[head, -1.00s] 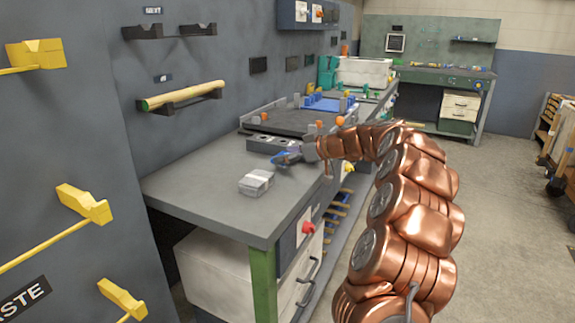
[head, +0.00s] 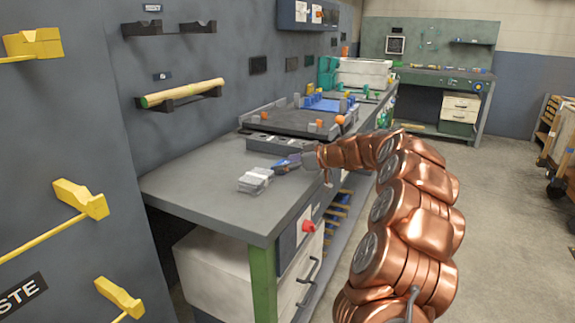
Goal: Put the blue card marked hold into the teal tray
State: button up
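My gripper (head: 291,162) is at the end of the copper-coloured arm, low over the grey bench near its right edge. A small blue piece (head: 284,164) shows at its fingertips. It may be the blue card, but it is too small to read any marking, and I cannot tell whether the fingers are closed on it. The fingertips are just behind and right of a pale grey block (head: 254,180) on the bench top. Teal containers (head: 327,73) stand far back along the bench line; I cannot tell whether one is the teal tray.
The grey bench (head: 205,187) is clear left of the block. A grey box with round openings (head: 272,143) lies behind the gripper, with a dark fixture (head: 300,121) beyond it. A red knob (head: 308,227) sits on the bench front. Open floor (head: 500,230) lies to the right.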

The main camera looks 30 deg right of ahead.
jog(key=shift+o, duration=1.1)
jog(key=shift+r+p, duration=0.15)
jog(key=shift+p, duration=0.6)
